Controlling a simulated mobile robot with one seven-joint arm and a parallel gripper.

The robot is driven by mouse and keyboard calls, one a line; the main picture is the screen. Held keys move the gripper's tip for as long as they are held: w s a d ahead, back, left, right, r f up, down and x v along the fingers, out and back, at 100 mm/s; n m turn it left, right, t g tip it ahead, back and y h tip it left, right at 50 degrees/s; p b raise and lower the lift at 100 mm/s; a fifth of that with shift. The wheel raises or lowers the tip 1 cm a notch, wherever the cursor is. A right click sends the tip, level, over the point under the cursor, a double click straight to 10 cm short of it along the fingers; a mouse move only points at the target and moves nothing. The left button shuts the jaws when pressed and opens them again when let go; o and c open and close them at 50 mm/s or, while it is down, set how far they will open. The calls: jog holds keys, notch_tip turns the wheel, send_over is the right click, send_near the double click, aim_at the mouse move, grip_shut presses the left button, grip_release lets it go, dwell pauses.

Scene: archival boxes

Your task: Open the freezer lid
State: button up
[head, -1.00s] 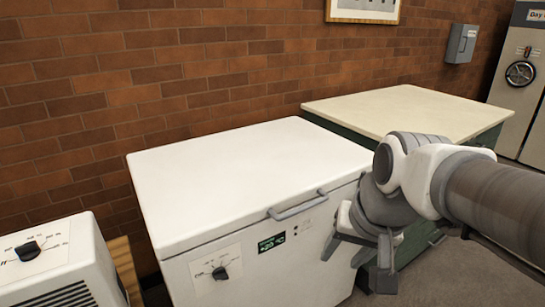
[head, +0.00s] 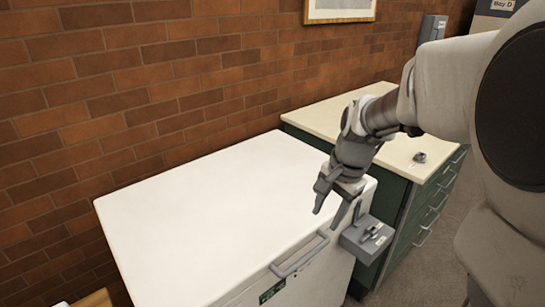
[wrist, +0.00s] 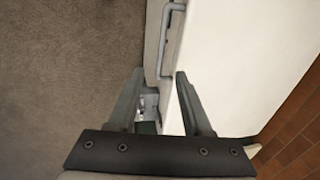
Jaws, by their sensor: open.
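The white freezer lid (head: 200,210) is shut, lying flat on the chest freezer. Its grey bar handle (head: 300,257) is on the front edge. In the wrist view the lid (wrist: 250,60) fills the right side, and the handle (wrist: 167,40) lies beyond the fingertips, roughly in line with the gap between them. My gripper (head: 327,213) is open and empty, pointing down near the lid's front right corner, to the right of the handle and apart from it. In the wrist view my gripper (wrist: 160,75) shows both fingers spread, with nothing between them touching.
A small grey box with a latch (head: 360,243) is at the freezer's right side, close to my gripper. A green cabinet with a pale top (head: 290,115) stands behind to the right. A brick wall (head: 150,80) runs behind the freezer. Floor (wrist: 65,60) is clear in front.

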aim_at(308, 256)
jog(key=b+x, duration=0.2)
jog(key=x, duration=0.6)
jog(key=b+x, duration=0.2)
jog(key=x, duration=0.7)
jog(key=shift+w+d+f, duration=0.1)
jog(key=shift+w+f, duration=0.15)
jog(key=shift+w, duration=0.05)
grip_shut()
dwell(0.8)
